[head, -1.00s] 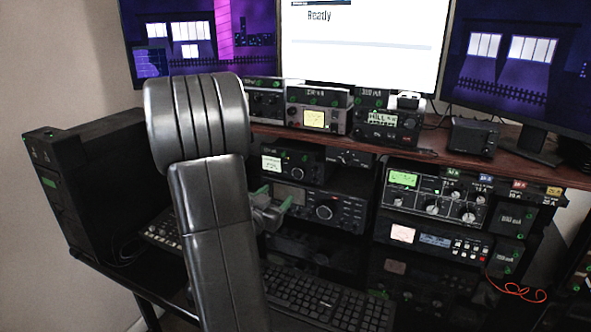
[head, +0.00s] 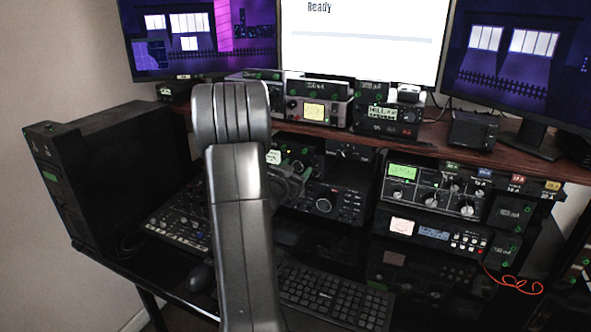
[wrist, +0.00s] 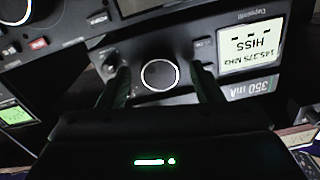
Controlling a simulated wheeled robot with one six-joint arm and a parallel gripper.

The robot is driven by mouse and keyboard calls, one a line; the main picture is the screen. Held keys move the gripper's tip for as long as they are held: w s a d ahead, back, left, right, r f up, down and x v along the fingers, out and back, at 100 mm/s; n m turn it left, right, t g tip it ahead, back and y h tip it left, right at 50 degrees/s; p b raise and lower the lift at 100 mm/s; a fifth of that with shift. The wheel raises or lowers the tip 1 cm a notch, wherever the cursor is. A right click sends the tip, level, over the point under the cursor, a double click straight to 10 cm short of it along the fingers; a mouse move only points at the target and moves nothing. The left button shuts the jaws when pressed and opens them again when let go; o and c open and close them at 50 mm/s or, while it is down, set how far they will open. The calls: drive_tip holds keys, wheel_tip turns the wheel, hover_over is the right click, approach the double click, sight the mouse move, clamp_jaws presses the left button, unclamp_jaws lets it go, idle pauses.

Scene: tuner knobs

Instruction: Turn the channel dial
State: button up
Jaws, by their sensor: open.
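The channel dial (wrist: 160,75) is a round dark knob with a light rim on the front of a small grey radio (wrist: 215,38). The radio appears upside down in the wrist view, and its lit display (wrist: 252,50) reads HISS and 145.375 MHz. My gripper (wrist: 161,72) is open, with one dark finger on each side of the dial and a visible gap at both sides. I cannot tell how far the fingertips reach along the dial. In the head view the radio (head: 301,150) is under the shelf, partly hidden by my arm, and the dial is hard to make out.
A wider radio with a large knob (head: 323,205) sits just below. More radios stand on the wooden shelf (head: 455,148) above and in the rack at right. A keyboard (head: 335,297) and a mixer panel (head: 180,222) lie on the dark desk.

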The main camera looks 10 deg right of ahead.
drive_tip(key=c, duration=1)
drive_tip(key=shift+n+p, duration=0.3)
drive_tip(key=shift+n, duration=0.3)
drive_tip(key=o, duration=1)
drive_tip(key=b+v, duration=0.1)
drive_tip(key=v, duration=1.2)
drive_tip(key=shift+s+a, duration=0.25)
drive_tip(key=shift+s, duration=0.1)
